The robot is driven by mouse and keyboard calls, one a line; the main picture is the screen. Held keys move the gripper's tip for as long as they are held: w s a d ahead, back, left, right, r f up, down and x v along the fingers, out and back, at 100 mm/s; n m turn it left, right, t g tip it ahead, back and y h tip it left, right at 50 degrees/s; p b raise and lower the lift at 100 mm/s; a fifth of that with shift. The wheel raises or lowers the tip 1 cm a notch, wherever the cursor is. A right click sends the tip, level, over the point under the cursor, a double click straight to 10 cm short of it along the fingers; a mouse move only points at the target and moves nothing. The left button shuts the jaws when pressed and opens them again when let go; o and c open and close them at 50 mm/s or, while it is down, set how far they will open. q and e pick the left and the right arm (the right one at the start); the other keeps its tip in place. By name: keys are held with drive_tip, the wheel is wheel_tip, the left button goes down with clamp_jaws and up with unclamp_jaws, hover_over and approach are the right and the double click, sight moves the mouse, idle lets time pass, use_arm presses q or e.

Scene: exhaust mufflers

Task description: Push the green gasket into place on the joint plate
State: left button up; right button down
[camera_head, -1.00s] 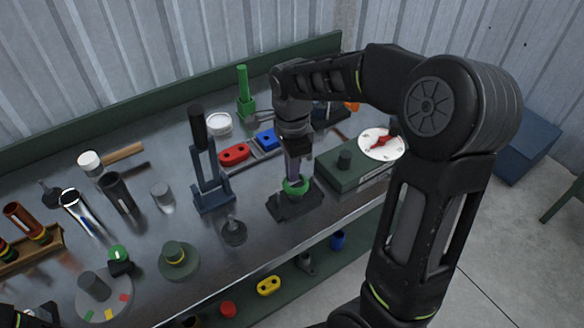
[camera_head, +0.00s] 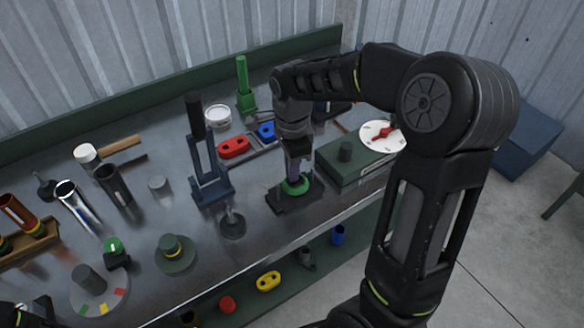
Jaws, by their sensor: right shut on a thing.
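The green gasket (camera_head: 297,186) is a ring on the dark joint plate (camera_head: 290,201), which lies near the front edge of the bench. My right gripper (camera_head: 296,178) points down at the gasket from above, its fingers shut and touching or close to the ring. The fingertips partly hide the gasket, so I cannot tell whether it sits flat on the plate.
A blue-grey lever press (camera_head: 212,186) stands left of the plate. A green box with a white dial (camera_head: 381,135) stands to the right. Behind are a tray with red (camera_head: 233,147) and blue hangers and a green clamp (camera_head: 243,85). A lower shelf holds a yellow hanger (camera_head: 268,281).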

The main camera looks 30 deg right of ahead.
drive_tip(key=shift+f, duration=0.45)
drive_tip(key=shift+f+b, duration=0.1)
drive_tip(key=shift+b, duration=0.2)
drive_tip(key=c, duration=1.5)
unclamp_jaws()
drive_tip(key=shift+f, duration=0.1)
drive_tip(key=shift+c, duration=0.2)
drive_tip(key=shift+o, duration=0.3)
drive_tip(key=shift+s, duration=0.1)
drive_tip(key=shift+s, duration=0.1)
drive_tip(key=r, duration=0.8)
drive_tip(key=shift+w+r, duration=0.1)
drive_tip(key=shift+w, duration=0.2)
